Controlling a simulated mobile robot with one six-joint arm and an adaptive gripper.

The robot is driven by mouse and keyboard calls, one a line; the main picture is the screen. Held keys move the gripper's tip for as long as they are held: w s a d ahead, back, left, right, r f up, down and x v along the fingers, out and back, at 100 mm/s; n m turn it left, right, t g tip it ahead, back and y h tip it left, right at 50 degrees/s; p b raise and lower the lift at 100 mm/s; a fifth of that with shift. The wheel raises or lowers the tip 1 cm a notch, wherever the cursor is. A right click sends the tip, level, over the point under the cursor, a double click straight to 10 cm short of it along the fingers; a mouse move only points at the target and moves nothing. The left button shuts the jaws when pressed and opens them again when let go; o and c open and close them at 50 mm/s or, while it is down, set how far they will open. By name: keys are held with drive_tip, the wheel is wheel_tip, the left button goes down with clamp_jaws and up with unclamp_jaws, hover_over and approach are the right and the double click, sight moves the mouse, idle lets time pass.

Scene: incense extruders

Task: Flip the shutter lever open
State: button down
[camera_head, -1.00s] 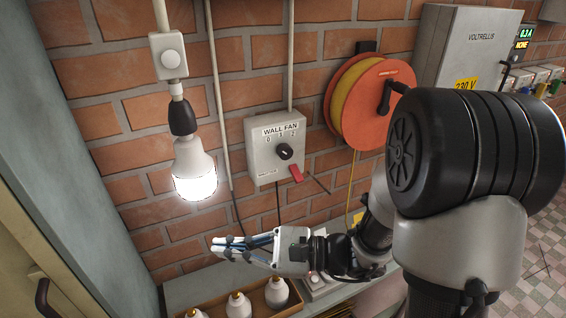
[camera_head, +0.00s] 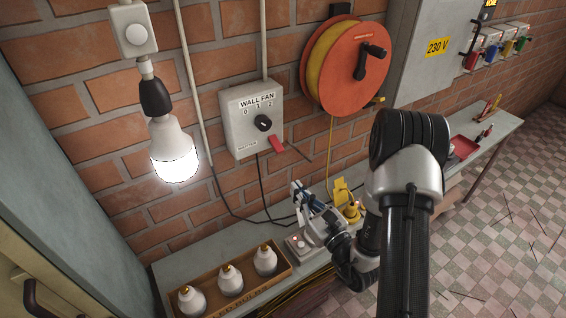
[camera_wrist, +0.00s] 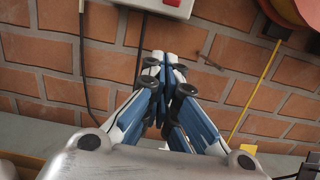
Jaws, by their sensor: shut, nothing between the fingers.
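The wall fan box (camera_head: 253,118) is a light grey box on the brick wall with a black rotary knob (camera_head: 263,122) marked 0, 1, 2. In the wrist view, the box's lower edge (camera_wrist: 160,8) and a bit of the red lever (camera_wrist: 173,2) show at the top. My gripper (camera_head: 298,188) is shut and empty, below the box and apart from the lever. Its fingertips (camera_wrist: 166,60) point up toward the wall.
A lit bulb (camera_head: 174,150) hangs at the left. An orange cable reel (camera_head: 345,65) is on the wall to the right. A wooden tray (camera_head: 222,303) of bulbs and a yellow object (camera_head: 342,190) are on the narrow bench (camera_head: 190,255) below. Dark cables hang under the box.

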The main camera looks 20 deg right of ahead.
sight(276, 144)
drive_tip(key=shift+w, duration=0.1)
drive_tip(key=w+a+r, duration=0.2)
drive_tip(key=w+r, duration=0.2)
drive_tip(key=w, duration=0.3)
drive_tip(key=shift+w+a+r+b, duration=0.3)
drive_tip(key=shift+w+r+b, duration=0.05)
drive_tip(key=shift+b, duration=0.05)
